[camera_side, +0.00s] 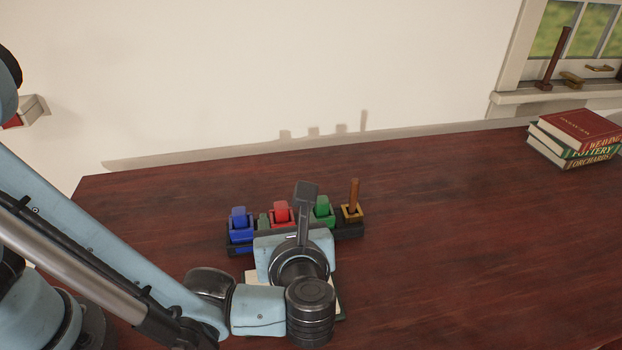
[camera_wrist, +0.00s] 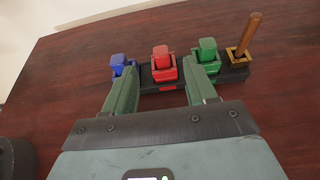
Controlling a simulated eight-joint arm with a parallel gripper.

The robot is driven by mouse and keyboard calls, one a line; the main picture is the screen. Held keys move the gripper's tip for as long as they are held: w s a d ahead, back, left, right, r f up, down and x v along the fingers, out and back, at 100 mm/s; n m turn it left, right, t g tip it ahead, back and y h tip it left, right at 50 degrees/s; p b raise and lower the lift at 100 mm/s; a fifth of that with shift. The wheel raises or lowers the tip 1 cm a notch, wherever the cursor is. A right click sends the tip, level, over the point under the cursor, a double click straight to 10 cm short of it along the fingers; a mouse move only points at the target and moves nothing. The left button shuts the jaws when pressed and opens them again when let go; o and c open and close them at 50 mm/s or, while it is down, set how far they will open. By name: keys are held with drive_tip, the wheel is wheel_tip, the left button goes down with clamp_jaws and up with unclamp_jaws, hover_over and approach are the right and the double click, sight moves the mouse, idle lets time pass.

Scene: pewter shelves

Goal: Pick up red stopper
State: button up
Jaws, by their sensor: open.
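The red stopper (camera_wrist: 161,53) sits in a red square holder (camera_wrist: 164,70) on a dark rack, between a blue one and a green one. It also shows in the side view (camera_side: 281,209), just behind my wrist. My gripper (camera_wrist: 162,78) is open, with its two green fingers apart. In the wrist view the fingertips lie to the left and right of the red holder, nearer the camera. Nothing is between the fingers that I can see touching them. In the side view my wrist hides part of the rack, and the fingers are mostly hidden.
A blue stopper (camera_wrist: 117,59) stands left of the red one and a green stopper (camera_wrist: 207,45) right. A tall brown stick (camera_wrist: 250,32) stands in a yellow holder at the rack's right end. Books (camera_side: 572,138) lie far right.

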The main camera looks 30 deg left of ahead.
sight(281, 205)
drive_tip(key=x, duration=0.6)
drive_tip(key=shift+f+x, duration=0.15)
drive_tip(key=shift+x, duration=1.15)
drive_tip(key=shift+f+x, duration=0.15)
drive_tip(key=shift+x, duration=1.15)
drive_tip(key=shift+s, duration=0.1)
drive_tip(key=shift+d, duration=0.1)
drive_tip(key=c, duration=1)
drive_tip(key=shift+c, duration=0.2)
